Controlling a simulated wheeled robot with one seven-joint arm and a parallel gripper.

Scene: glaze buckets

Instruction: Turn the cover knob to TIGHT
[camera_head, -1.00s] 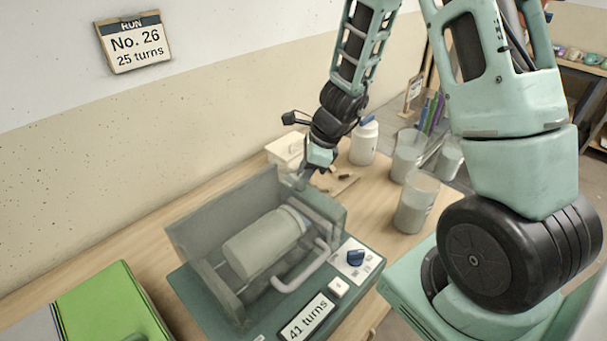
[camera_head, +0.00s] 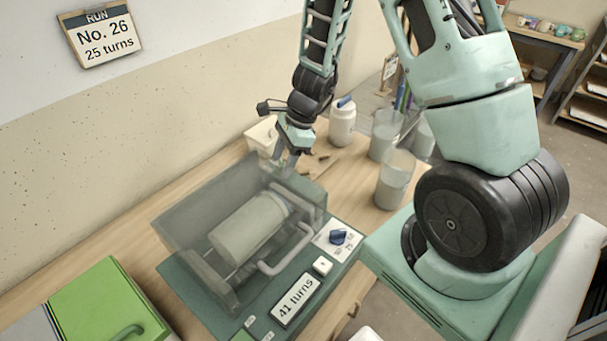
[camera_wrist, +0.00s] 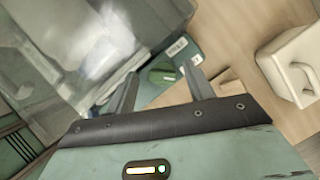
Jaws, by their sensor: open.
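A small green knob (camera_wrist: 162,73) sits on the machine's green base corner beside a white label, in the wrist view. My gripper (camera_wrist: 162,69) is open, its two fingers apart on either side of the knob in that view; I cannot tell whether they touch it. In the head view my gripper (camera_head: 290,162) is at the machine's back right corner and hides that knob. The see-through cover (camera_head: 190,205) stands over a pale cylindrical jar (camera_head: 245,232). A blue knob (camera_head: 338,236) is on the front white panel. The knobs' settings are unreadable.
A display reads 41 turns (camera_head: 296,298); a wall sign reads No. 26, 25 turns (camera_head: 100,33). A cream container (camera_head: 260,136), a white bottle (camera_head: 342,122) and cups of grey liquid (camera_head: 394,180) stand near my gripper. A green box (camera_head: 105,305) is front left.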

